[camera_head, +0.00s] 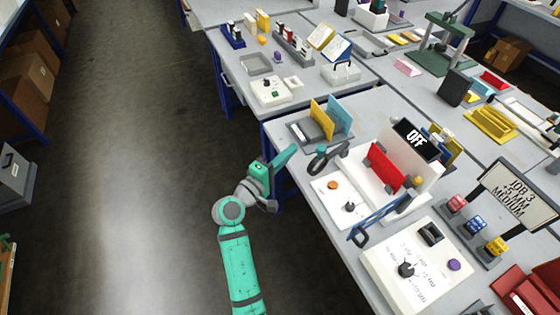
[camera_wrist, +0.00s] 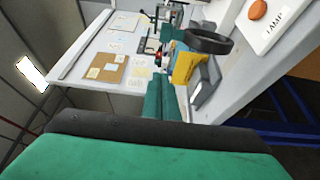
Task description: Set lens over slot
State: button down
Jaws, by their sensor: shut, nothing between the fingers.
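A dark ring on a short arm, which looks like the lens (camera_head: 318,161), stands at the table's near edge, left of the white machine (camera_head: 410,165). It also shows as a thick dark ring in the wrist view (camera_wrist: 208,40). I cannot make out the slot; the red panel (camera_head: 385,167) and upright white walls may hide it. My gripper (camera_head: 287,154) is shut and empty, just off the table edge, left of the lens and apart from it. Its teal fingers (camera_wrist: 162,95) show in the wrist view, with the ring ahead and to the right.
A tray with yellow and blue upright panels (camera_head: 322,120) stands behind the lens. An orange button (camera_head: 332,185) and black knob sit on the machine's white base. A blue handle (camera_head: 372,222) juts at the front. The display reads OFF (camera_head: 416,139).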

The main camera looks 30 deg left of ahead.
jog(key=shift+w+d, duration=0.45)
jog(key=shift+d, duration=0.3)
jog(key=shift+w+d, duration=0.45)
jog(key=shift+d, duration=0.35)
jog(key=shift+w+d, duration=0.45)
jog(key=shift+d, duration=0.3)
jog(key=shift+s+y, duration=0.1)
jog(key=shift+y, duration=0.2)
